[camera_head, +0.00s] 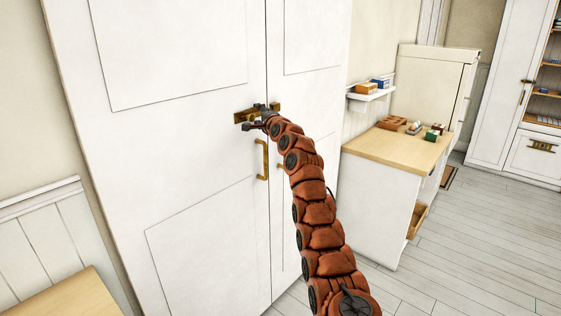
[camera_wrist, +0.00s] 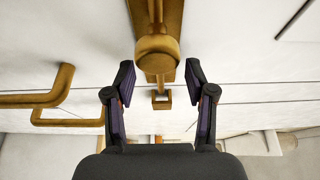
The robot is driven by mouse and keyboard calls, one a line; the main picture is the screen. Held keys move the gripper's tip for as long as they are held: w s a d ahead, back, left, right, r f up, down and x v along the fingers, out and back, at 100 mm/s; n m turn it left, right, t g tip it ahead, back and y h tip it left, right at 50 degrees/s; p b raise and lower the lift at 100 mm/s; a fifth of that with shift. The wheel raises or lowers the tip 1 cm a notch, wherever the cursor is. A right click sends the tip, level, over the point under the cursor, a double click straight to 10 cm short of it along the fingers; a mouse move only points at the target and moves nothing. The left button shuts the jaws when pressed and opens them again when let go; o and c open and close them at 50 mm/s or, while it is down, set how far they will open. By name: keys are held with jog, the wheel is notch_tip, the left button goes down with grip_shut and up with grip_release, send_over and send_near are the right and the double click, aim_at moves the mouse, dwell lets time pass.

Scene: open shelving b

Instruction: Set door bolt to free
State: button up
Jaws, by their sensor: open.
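The brass door bolt (camera_head: 244,117) is mounted on the tall white double door, just left of the seam and above the pull handles. In the wrist view its rounded brass knob (camera_wrist: 157,48) is at top centre. Below it a short rod points toward a small square brass keeper (camera_wrist: 161,100). I cannot tell whether the rod sits inside the keeper. My gripper (camera_wrist: 159,76) is open, with one dark finger on each side of the bolt's line. The knob is just beyond or between the fingertips; contact is not clear. In the head view my gripper (camera_head: 257,117) partly covers the bolt.
A brass pull handle (camera_head: 262,160) hangs below the bolt; handles also show at left in the wrist view (camera_wrist: 45,98). A wooden surface (camera_head: 70,297) is at lower left.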

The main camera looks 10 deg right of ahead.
jog(key=shift+w+d+r+p, duration=0.1)
jog(key=shift+d+r+p, duration=0.1)
jog(key=shift+p, duration=0.15)
jog(key=shift+s+f+b, duration=0.25)
jog(key=shift+s+b, duration=0.25)
jog(key=shift+b, duration=0.45)
jog(key=shift+n+g, duration=0.3)
jog(key=shift+g, duration=0.4)
jog(key=b+v, duration=0.5)
jog(key=b, duration=0.1)
jog(key=shift+s+d+r+b, duration=0.2)
jog(key=shift+s+d+b, duration=0.1)
jog(key=shift+d+b, duration=0.15)
